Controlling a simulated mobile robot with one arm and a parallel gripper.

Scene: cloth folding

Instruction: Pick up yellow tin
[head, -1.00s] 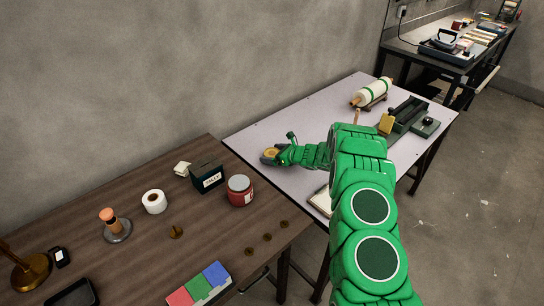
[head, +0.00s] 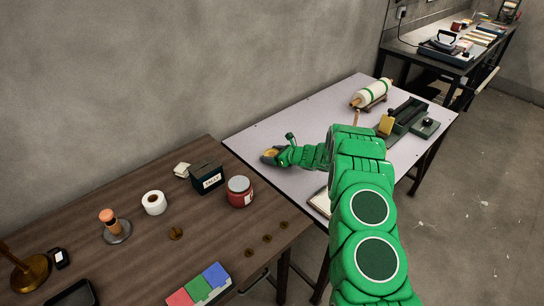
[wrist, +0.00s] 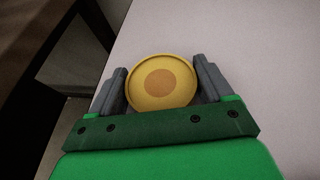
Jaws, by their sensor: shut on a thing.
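The round yellow tin (wrist: 161,83) with an orange-brown centre sits between the two grey fingers of my gripper (wrist: 161,85) in the wrist view. My gripper is shut on it. In the head view the tin (head: 270,153) shows small at the end of my green arm, near the left edge of the pale table (head: 262,135). My gripper (head: 271,156) partly hides it there. I cannot tell whether the tin touches the tabletop.
A dark wooden table (head: 140,195) adjoins on the left, with a red jar (head: 240,192), a dark green box (head: 207,178) and a white roll (head: 154,202). A white roller (head: 371,94) and a dark green device (head: 405,115) stand on the pale table's far part.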

